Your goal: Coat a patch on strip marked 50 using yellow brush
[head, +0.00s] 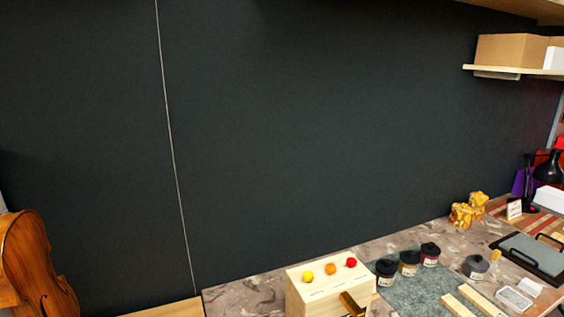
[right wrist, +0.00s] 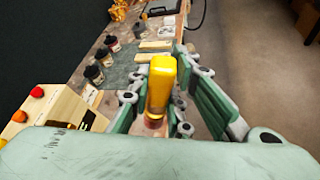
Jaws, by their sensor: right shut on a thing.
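My right gripper (right wrist: 160,110) has green fingers and is shut on the yellow brush (right wrist: 161,80), whose thick yellow end points away from the wrist. Its bristles cannot be made out. Two pale wood strips lie on the grey-green mat; in the head view they are a nearer strip (head: 460,306) and a farther strip (head: 487,299). They also show beyond the brush in the right wrist view (right wrist: 154,45). No number on them is legible. Several dark-lidded jars, one of them (head: 409,262), stand along the mat's back. My left gripper is in neither view.
A pale wooden block (head: 306,299) with yellow, orange and red knobs stands left of the mat (head: 421,290). A brown-gold object (head: 352,304) shows at its front, unclear what. A grey slab tray (head: 534,253) lies at right, a violin body (head: 35,262) at far left.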

